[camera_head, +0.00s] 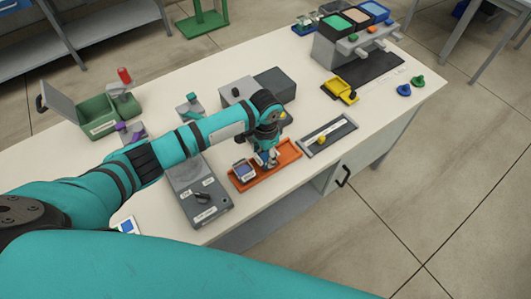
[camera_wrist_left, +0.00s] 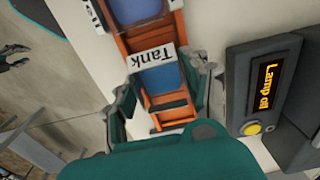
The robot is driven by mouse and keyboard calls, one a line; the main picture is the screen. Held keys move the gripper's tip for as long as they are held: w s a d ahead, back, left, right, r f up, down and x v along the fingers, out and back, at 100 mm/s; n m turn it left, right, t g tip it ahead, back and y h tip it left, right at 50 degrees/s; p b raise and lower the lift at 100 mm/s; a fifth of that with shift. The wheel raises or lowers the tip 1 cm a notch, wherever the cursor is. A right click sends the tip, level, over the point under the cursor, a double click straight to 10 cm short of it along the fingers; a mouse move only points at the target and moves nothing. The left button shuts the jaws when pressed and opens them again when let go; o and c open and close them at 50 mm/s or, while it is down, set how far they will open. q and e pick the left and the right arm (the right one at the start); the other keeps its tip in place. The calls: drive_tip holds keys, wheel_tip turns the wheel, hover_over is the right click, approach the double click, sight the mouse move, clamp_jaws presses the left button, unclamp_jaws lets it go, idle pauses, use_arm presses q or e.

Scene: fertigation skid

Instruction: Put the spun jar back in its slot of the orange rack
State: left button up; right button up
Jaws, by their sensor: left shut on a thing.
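The orange rack (camera_head: 283,163) lies on the bench near its front edge. It also shows in the wrist view (camera_wrist_left: 137,42). My left gripper (camera_wrist_left: 163,98) is shut on a jar (camera_wrist_left: 160,78) with blue contents and a white label reading "Tank". The jar is at the rack, but I cannot tell whether it is fully seated. In the head view my left gripper (camera_head: 269,158) is over the rack and largely covers this jar. Another jar with blue contents (camera_head: 243,171) stands at the rack's left end. A dark part at the wrist view's left edge may be my right gripper.
A dark panel (camera_wrist_left: 262,88) reading "Lamp off", with a yellow button, stands close beside the rack. A grey device (camera_head: 198,190) is left of the rack. Green bins (camera_head: 98,115) and grey boxes (camera_head: 273,83) stand behind.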

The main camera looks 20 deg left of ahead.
use_arm(q)
drive_tip(key=shift+f, duration=0.1)
drive_tip(key=o, duration=1.2)
use_arm(e)
drive_tip(key=shift+s+f, duration=0.1)
drive_tip(key=shift+s, duration=0.55)
use_arm(q)
drive_tip(key=shift+r, duration=0.3)
wheel_tip(320, 180, up, 12)
drive_tip(key=shift+f+b, duration=0.15)
drive_tip(key=shift+b, duration=0.35)
use_arm(e)
drive_tip(key=shift+w+a+f, duration=0.15)
drive_tip(key=shift+a+f, duration=0.05)
drive_tip(key=shift+f, duration=0.25)
drive_tip(key=shift+d, duration=0.15)
